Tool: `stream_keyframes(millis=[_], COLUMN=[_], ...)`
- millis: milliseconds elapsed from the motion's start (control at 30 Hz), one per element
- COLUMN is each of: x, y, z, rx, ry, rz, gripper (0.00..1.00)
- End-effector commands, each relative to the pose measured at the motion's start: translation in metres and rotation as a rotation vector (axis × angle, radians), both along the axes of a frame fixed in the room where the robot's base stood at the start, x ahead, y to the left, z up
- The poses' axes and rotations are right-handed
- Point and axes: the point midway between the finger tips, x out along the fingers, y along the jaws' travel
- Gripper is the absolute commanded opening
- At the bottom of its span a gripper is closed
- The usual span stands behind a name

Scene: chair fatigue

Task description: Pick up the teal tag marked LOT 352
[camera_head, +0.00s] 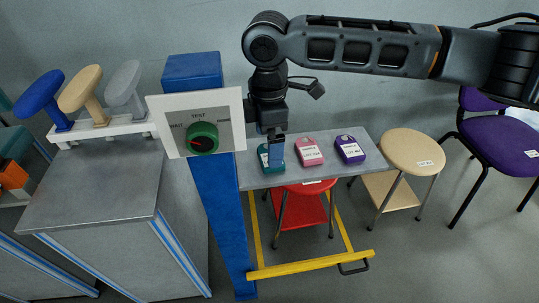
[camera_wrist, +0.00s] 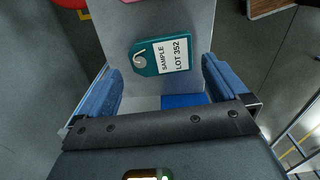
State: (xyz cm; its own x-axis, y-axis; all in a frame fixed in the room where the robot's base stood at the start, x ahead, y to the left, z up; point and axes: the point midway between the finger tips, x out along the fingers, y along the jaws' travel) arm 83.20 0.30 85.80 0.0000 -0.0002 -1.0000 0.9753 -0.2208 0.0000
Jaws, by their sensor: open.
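The teal tag (camera_wrist: 160,55) lies on a grey shelf (camera_wrist: 198,30), its white label reading SAMPLE LOT 352 in the wrist view. In the head view the teal tag (camera_head: 264,158) is at the left end of the grey shelf (camera_head: 345,138), partly hidden by my gripper. My gripper (camera_head: 276,160) points down over the tag's right side. In the wrist view my gripper (camera_wrist: 160,80) shows two blue fingers apart, one on each side of the tag's lower end, with nothing held. The exact height gap cannot be told.
A pink tag (camera_head: 309,152) and a purple tag (camera_head: 349,149) lie to the right on the shelf. A blue post (camera_head: 222,220) with a dial panel (camera_head: 166,128) stands close on the left. A red stool (camera_head: 305,200) is below; a beige stool (camera_head: 411,150) stands right.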

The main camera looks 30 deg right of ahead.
Motion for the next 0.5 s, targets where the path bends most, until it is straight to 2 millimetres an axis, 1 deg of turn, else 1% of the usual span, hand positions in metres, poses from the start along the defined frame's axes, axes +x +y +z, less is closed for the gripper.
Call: stream_keyframes(millis=[33,100,200,300,500], x=[-0.001,-0.001,-0.001,-0.001,-0.001], y=[0.000,0.001,0.001,0.001,0.001], z=[-0.008,-0.018,-0.027,-0.031,-0.031], rx=[-0.002,-0.001,0.000,-0.001,0.000], ry=[0.001,0.001,0.001,0.001,0.001], rz=[0.001,0.000,0.000,0.000,0.000], gripper=[1.00,1.00,1.00,1.00,0.99])
